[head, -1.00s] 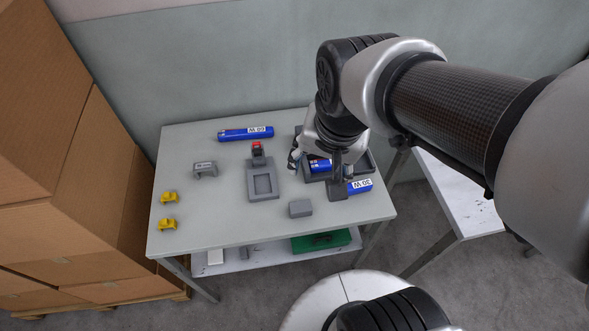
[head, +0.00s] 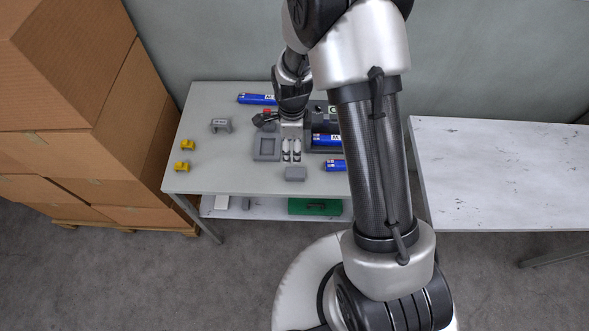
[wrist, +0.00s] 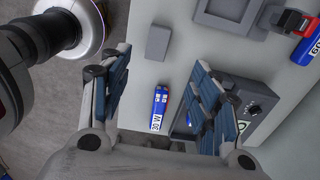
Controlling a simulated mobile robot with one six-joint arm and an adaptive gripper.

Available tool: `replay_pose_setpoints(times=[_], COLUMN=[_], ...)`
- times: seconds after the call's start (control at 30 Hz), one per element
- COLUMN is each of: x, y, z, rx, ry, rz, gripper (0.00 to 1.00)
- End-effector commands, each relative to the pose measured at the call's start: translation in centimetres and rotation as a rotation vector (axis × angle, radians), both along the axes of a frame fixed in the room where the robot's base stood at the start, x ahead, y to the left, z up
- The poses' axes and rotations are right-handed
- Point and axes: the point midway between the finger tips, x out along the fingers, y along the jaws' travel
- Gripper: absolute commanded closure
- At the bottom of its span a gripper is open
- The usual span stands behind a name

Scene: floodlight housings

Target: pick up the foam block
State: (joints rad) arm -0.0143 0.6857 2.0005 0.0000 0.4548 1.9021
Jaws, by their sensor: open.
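A small grey block (head: 295,174), which looks like the foam block, lies near the front edge of the table. It also shows in the wrist view (wrist: 158,42), beyond the fingertips. My gripper (head: 291,150) is open and empty, pointing down above the table just behind the block as the head view shows it. In the wrist view the fingers (wrist: 160,64) are spread wide to the left and right. The block is apart from both fingers.
A blue 30 W housing (wrist: 158,108) shows between the fingers. A dark grey tray (wrist: 262,92) holding a blue housing is at right. A grey fixture (head: 266,147) stands left of my gripper. Yellow pieces (head: 187,144) and a grey bracket (head: 220,125) lie farther left.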

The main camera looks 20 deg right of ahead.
Motion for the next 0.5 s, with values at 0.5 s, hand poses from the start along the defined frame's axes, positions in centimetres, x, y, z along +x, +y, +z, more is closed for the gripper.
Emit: replay_pose_setpoints(times=[0.5], x=[-0.1], y=[-0.1], z=[-9.7], rx=[0.000], ry=[0.001], rz=[0.002], gripper=[0.43])
